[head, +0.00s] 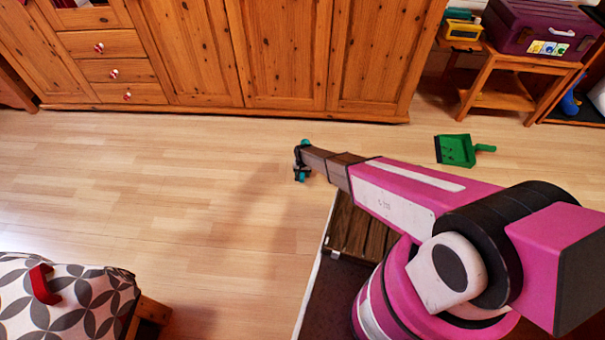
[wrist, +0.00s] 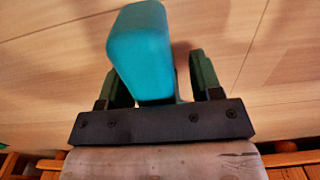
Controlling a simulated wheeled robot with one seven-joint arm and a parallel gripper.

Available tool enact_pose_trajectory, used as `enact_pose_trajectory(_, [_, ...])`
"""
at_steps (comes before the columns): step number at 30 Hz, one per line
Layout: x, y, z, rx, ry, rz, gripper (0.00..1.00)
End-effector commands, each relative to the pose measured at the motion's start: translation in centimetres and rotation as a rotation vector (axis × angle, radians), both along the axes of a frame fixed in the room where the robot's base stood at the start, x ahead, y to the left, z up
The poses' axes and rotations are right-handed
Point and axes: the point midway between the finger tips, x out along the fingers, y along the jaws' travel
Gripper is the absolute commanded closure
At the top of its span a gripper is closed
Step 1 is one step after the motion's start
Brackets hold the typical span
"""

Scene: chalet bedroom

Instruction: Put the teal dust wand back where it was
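The teal dust wand (wrist: 140,50) fills the space between my two dark fingers in the wrist view. A thick, rounded teal end points toward the camera; the rest of it is hidden. In the head view, small teal parts of the wand (head: 304,142) show at either side of my fingertips. My gripper (head: 299,161) is shut on the wand and holds it out over the bare wooden floor, in front of the wooden cabinet (head: 285,50). I cannot tell its exact height above the floor.
A green dustpan (head: 455,150) lies on the floor at right. A patterned cushioned seat (head: 85,310) with a red object (head: 42,284) stands at lower left. The middle floor is clear.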

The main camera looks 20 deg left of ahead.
Motion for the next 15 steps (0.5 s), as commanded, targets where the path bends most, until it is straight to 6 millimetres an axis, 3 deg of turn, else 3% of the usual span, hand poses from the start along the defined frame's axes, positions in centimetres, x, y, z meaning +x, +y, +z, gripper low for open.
enact_pose_trajectory(8, [0.0,0.0,0.2,0.0,0.0,0.0,0.41])
enact_pose_trajectory(15, [-0.1,-0.1,2.1,0.0,0.0,0.0,0.41])
